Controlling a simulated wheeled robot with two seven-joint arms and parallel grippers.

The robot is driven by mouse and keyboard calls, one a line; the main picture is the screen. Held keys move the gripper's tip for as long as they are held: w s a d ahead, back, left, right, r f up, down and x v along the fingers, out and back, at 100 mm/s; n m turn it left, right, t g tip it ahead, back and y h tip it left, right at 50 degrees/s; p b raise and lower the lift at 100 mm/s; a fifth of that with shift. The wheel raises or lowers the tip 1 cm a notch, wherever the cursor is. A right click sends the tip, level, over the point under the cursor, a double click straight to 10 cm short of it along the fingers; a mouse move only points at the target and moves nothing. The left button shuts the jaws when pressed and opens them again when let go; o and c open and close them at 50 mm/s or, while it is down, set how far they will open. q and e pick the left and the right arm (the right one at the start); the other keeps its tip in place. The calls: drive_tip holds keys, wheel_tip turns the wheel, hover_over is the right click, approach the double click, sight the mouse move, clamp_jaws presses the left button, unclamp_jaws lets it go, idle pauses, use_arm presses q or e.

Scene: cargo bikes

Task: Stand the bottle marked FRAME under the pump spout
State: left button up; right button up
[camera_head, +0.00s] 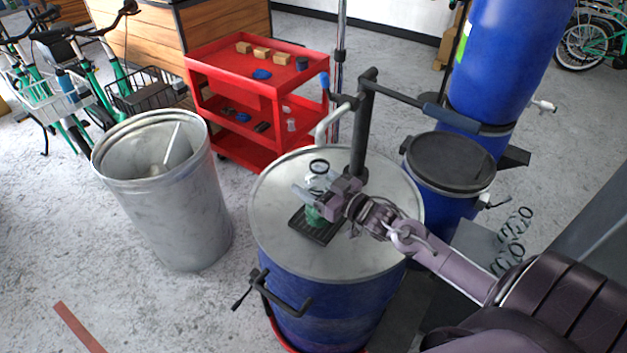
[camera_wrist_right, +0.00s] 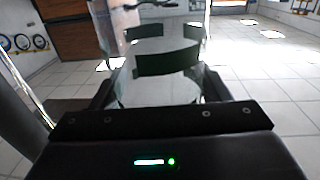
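A clear bottle with green bands (camera_head: 315,214) is upright at the black drip tray (camera_head: 312,231) on the barrel lid (camera_head: 275,200). The pale pump spout (camera_head: 326,125) bends down just above its dark-rimmed top. My right gripper (camera_head: 310,186) reaches in from the right with a finger on each side of the bottle and appears shut on it. In the right wrist view the bottle (camera_wrist_right: 160,75) fills the space between the fingers. No lettering is readable on it. I cannot tell whether its base touches the tray. My left gripper is out of view.
The dark pump column (camera_head: 363,125) and its side handle rise behind the bottle. A grey metal bin (camera_head: 205,215) stands left of the barrel. A red cart (camera_head: 220,62) with small blocks is behind. A blue drum (camera_head: 500,60) and a black-lidded container (camera_head: 450,163) stand right.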

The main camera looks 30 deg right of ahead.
drive_tip(key=shift+o, duration=1.2)
drive_tip(key=shift+r, duration=0.2)
drive_tip(key=b+v, duration=0.1)
drive_tip(key=v, duration=1.1)
